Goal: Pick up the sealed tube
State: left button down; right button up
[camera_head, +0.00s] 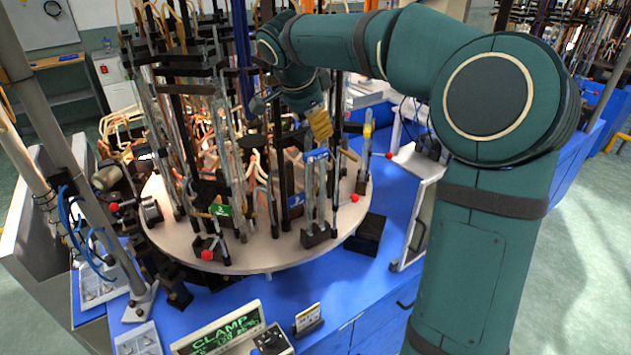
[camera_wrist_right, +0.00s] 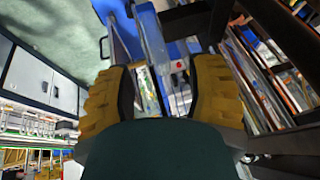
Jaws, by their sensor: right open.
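My right gripper (camera_head: 320,124), with yellow pads, is open above the front right of the round turntable (camera_head: 265,252). My left gripper is not in view.
The turntable carries many glass tubes, black rods and hoses close together. A green CLAMP display (camera_head: 222,330) and a small sign (camera_head: 308,318) stand at the front of the blue bench (camera_head: 340,300). A black block (camera_head: 366,235) sits beside the turntable.

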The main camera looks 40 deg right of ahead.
jog(key=shift+x, duration=1.55)
jog(key=shift+o, duration=0.3)
grip_shut()
